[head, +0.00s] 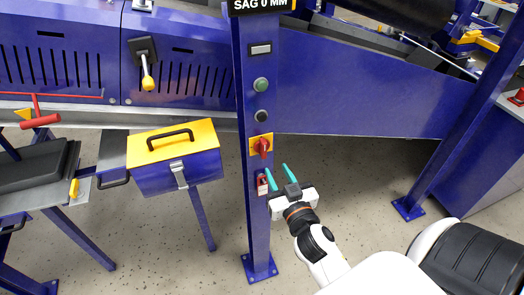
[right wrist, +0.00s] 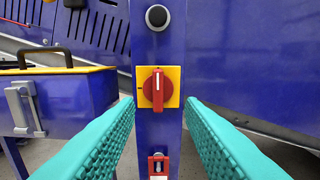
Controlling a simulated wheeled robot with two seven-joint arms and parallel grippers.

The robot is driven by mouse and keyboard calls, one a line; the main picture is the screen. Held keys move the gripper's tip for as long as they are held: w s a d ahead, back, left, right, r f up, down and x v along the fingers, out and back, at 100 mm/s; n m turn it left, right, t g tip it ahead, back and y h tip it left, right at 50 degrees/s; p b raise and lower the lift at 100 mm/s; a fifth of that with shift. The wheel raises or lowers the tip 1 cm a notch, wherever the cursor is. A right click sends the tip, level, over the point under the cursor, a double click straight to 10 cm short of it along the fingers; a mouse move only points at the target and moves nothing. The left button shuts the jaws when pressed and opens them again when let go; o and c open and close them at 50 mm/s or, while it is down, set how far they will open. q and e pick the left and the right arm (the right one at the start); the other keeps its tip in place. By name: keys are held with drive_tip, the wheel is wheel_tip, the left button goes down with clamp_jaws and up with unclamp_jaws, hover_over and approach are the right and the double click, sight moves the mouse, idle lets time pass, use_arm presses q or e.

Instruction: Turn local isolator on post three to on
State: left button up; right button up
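The local isolator is a red rotary knob (head: 262,146) on a yellow plate, mounted on a blue post (head: 250,205). In the right wrist view the knob (right wrist: 158,88) stands upright, with its white line vertical. My right gripper (head: 278,176) is open, its teal fingers pointing at the post just below the knob in the head view. In the right wrist view the fingers (right wrist: 160,130) are apart on either side of the post, with nothing between them; the knob lies ahead of them. My left gripper is not in view.
Above the knob are a black button (head: 261,115) and a green button (head: 260,85). A small red device (head: 263,184) sits below it. A blue toolbox with yellow lid (head: 175,160) stands left of the post.

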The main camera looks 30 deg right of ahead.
sight(265, 150)
drive_tip(key=p+x, duration=0.1)
drive_tip(key=x, duration=0.6)
drive_tip(key=shift+w+a+r+p, duration=0.1)
drive_tip(key=shift+w+p, duration=0.25)
drive_tip(key=shift+w, duration=0.7)
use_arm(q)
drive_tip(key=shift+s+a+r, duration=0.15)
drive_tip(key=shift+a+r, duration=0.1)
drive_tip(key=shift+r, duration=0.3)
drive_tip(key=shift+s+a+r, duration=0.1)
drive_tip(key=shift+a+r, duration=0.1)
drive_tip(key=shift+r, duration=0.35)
use_arm(e)
clamp_jaws()
